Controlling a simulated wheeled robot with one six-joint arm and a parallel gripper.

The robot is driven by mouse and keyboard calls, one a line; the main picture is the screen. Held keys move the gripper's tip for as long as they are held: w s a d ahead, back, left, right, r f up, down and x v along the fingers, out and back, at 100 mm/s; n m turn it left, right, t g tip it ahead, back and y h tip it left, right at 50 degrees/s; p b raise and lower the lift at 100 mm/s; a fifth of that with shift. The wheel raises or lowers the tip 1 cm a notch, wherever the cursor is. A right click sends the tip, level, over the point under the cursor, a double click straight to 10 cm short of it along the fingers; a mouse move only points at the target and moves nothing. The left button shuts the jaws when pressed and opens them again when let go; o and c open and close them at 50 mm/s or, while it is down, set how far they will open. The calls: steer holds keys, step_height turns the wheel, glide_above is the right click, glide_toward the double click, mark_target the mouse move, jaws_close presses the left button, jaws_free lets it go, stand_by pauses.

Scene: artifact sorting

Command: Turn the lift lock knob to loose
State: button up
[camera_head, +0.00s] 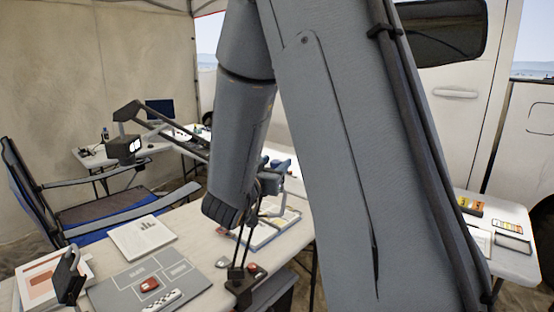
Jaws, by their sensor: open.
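My arm's grey forearm comes down in the middle and ends in a dark rounded joint above the table. I cannot make out my gripper or its fingertips; the arm hides that area. A dark jointed stand has a base (243,284) with a small red part (252,268) on the near table; I cannot tell whether this is the lift lock knob. Blue-grey parts (280,172) show just right of my forearm, too partly covered to name. No knob markings can be read.
The near table (195,222) holds a grey sorting mat (120,284), a red item (149,284), a checkered scale bar (162,301) and a white chart sheet (142,237). A blue folding chair (110,207) stands at left. Another table (516,262) stands at right.

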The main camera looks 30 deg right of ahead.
steer(key=shift+w+d, duration=0.35)
steer(key=shift+d, duration=0.2)
steer(key=c, duration=1.1)
